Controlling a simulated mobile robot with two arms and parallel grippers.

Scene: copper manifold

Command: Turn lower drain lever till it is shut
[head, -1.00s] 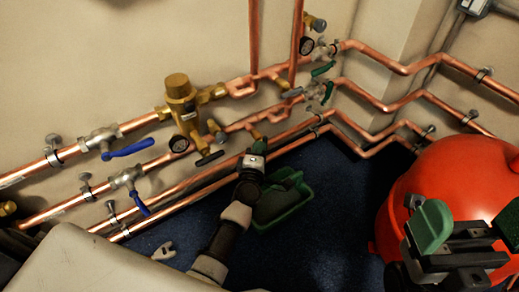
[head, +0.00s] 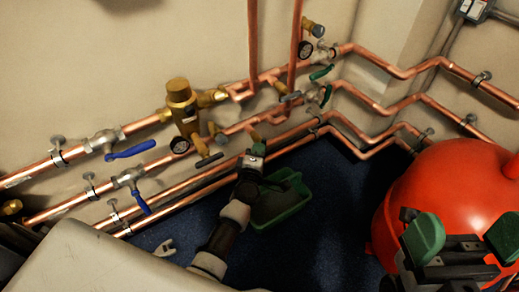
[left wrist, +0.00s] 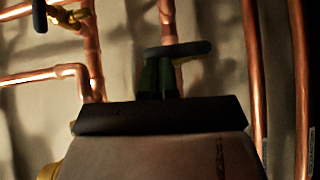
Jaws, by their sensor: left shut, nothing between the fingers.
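My left gripper (head: 256,149) is shut and empty, with green fingertips, in front of the lower copper pipes in the head view. In the left wrist view its fingertips (left wrist: 161,76) lie at a dark bar-shaped lever (left wrist: 178,50) on a drain stub; whether they touch cannot be told. In the head view a dark lever (head: 209,160) sits left of the gripper, below the brass valve. A grey lever (head: 291,97) sits higher on the right. My right gripper (head: 465,238) is open and empty at the lower right, its green pads apart.
Blue lever handles (head: 132,149) sit on the pipes at left. A brass mixing valve (head: 182,105) and gauge (head: 180,145) stand close to the left gripper. A green tray (head: 282,205) lies on the dark blue floor. A red tank (head: 440,185) stands at right.

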